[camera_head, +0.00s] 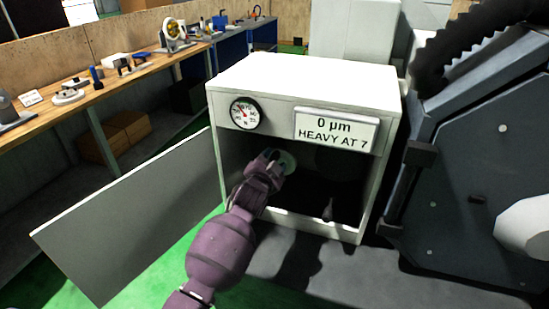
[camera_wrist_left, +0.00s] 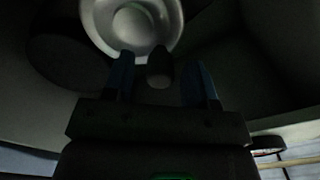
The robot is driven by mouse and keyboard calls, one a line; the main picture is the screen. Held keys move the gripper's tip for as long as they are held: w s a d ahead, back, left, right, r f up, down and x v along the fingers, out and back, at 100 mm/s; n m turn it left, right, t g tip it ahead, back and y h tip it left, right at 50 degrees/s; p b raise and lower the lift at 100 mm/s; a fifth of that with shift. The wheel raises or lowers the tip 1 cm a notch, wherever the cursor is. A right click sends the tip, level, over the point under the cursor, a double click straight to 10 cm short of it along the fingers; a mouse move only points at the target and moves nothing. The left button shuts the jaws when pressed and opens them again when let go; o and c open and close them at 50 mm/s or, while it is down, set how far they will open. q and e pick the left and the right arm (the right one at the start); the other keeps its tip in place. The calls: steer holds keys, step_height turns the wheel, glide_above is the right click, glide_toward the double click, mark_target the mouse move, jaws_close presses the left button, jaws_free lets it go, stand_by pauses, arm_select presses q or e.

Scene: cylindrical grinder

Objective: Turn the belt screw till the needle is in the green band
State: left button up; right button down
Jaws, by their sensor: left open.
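The dial gauge (camera_head: 245,113) is on the upper left front of the white cabinet (camera_head: 310,85). Its needle appears to point to the upper left; the green band is too small to make out. My left arm reaches into the dark opening, and its gripper (camera_head: 272,158) is beside a pale round disc (camera_head: 288,162). In the left wrist view my left gripper (camera_wrist_left: 162,82) is open. A dark rounded knob (camera_wrist_left: 159,68), possibly the belt screw, shows between its fingers, apparently without contact. The pale disc (camera_wrist_left: 133,22) is just beyond. My right gripper is out of view.
The cabinet door (camera_head: 130,220) stands open to the left. A sign (camera_head: 336,129) reads "0 µm HEAVY AT 7". A large dark machine (camera_head: 470,170) stands close on the right. A wooden bench (camera_head: 110,82) with several tools runs along the left wall. Green floor is clear near the door.

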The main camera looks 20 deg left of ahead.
arm_select(q)
steer(key=shift+w, duration=0.75)
steer(key=c, duration=0.9)
steer(key=shift+d, duration=0.1)
steer(key=m, duration=0.2)
steer(key=d+m, duration=0.1)
steer(key=shift+m, duration=0.4)
steer(key=shift+d+f+m, duration=0.1)
steer(key=shift+d+m, duration=0.25)
steer(key=shift+m, duration=0.65)
steer(key=shift+d+f+m, duration=0.1)
steer(key=shift+d+m, duration=0.25)
steer(key=shift+m, duration=0.65)
